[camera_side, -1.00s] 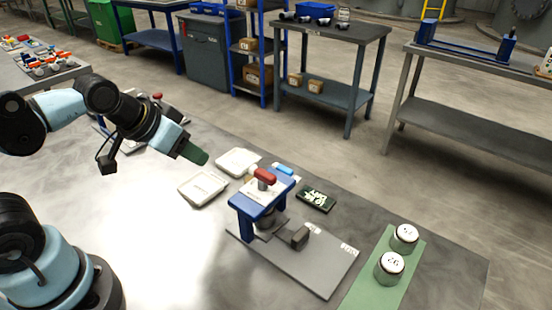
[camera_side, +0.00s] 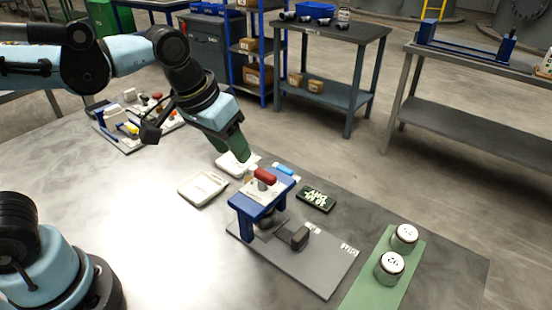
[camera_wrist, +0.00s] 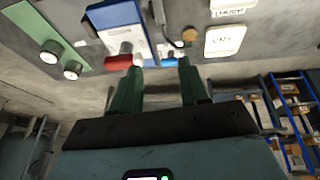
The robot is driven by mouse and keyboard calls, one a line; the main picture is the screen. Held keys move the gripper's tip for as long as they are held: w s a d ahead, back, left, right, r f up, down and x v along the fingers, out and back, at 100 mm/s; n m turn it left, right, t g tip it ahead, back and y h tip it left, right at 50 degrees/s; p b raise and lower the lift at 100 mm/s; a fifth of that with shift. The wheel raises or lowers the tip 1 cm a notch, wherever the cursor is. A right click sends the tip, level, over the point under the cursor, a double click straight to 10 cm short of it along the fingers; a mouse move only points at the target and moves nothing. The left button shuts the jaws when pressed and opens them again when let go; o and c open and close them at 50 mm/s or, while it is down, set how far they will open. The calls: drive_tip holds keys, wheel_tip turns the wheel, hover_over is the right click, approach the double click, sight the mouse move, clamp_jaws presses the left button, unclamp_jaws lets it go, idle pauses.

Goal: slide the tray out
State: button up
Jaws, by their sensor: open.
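The filter press stands on the metal table with a blue frame (camera_side: 247,227), a red handle (camera_side: 265,175) on top and a grey base plate (camera_side: 312,272). A dark grey block (camera_side: 299,237), apparently the tray's grip, sticks out at the press's front right; the tray itself is mostly hidden under the frame. My gripper (camera_side: 241,158) is above and behind the press, pointing down, apart from it. In the wrist view its green fingers (camera_wrist: 158,80) are open and empty, with the red handle (camera_wrist: 122,60) beyond the left finger. The tray cannot be made out there.
Two white-lidded jars (camera_side: 389,266) stand on a green mat (camera_side: 362,292) at right. Two pale shallow dishes (camera_side: 203,188) lie left of the press. The table front is clear.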

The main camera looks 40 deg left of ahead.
sight(301, 233)
drive_tip(key=w+d+f+g+y, duration=0.15)
drive_tip(key=d+g, duration=0.25)
drive_tip(key=d, duration=1.1)
drive_tip(key=shift+h, duration=0.25)
drive_tip(key=f, duration=1.1)
drive_tip(key=shift+w+a+f, duration=0.2)
drive_tip(key=shift+f, duration=0.2)
clamp_jaws()
